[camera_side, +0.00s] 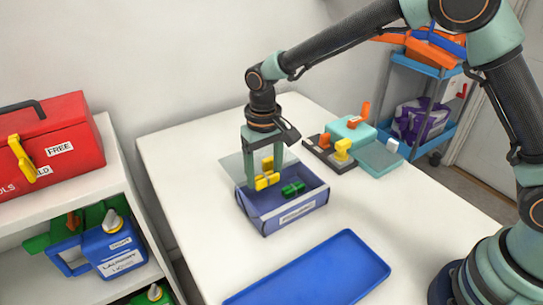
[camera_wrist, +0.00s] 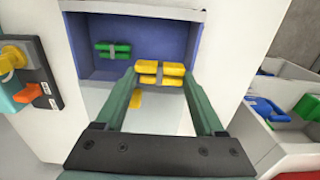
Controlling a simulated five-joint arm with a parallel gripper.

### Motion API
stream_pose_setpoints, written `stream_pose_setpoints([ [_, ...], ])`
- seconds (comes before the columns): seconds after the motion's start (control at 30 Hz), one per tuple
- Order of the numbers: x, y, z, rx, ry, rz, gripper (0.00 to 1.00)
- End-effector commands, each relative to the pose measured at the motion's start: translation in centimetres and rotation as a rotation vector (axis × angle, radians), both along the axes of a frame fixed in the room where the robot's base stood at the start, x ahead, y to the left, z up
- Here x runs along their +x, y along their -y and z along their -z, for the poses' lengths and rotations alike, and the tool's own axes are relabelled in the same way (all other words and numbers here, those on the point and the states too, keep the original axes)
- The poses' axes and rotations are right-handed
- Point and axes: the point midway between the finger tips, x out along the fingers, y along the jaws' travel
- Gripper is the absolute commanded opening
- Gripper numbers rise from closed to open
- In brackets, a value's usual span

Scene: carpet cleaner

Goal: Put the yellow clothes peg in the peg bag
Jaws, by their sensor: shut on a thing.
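My gripper (camera_side: 266,178) points down at the open blue-purple box (camera_side: 295,216), which has a pale label on its front and seems to be the peg bag. It is shut on the yellow clothes peg (camera_side: 266,182), whose ends show at the fingertips. In the wrist view the peg (camera_wrist: 160,68) lies across between the two fingertips (camera_wrist: 162,76), in front of the box's inside (camera_wrist: 160,35). I cannot tell whether it touches the floor of the box. A green peg (camera_side: 293,189) lies inside, to the right of the yellow one; it also shows in the wrist view (camera_wrist: 113,49).
A blue tray (camera_side: 318,270) lies in front. A block with orange and yellow handles (camera_side: 342,150) stands behind right. A red toolbox (camera_side: 50,145) is at left.

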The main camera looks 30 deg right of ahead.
Motion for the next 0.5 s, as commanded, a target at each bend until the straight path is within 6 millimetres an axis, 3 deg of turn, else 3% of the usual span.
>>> stream_pose_setpoints([
  [0.3,-0.1,0.0,4.3,-0.001,-0.003,0.000,0.19],
  [0.5,0.0,0.0,5.9,-0.001,-0.001,0.000,0.19],
])
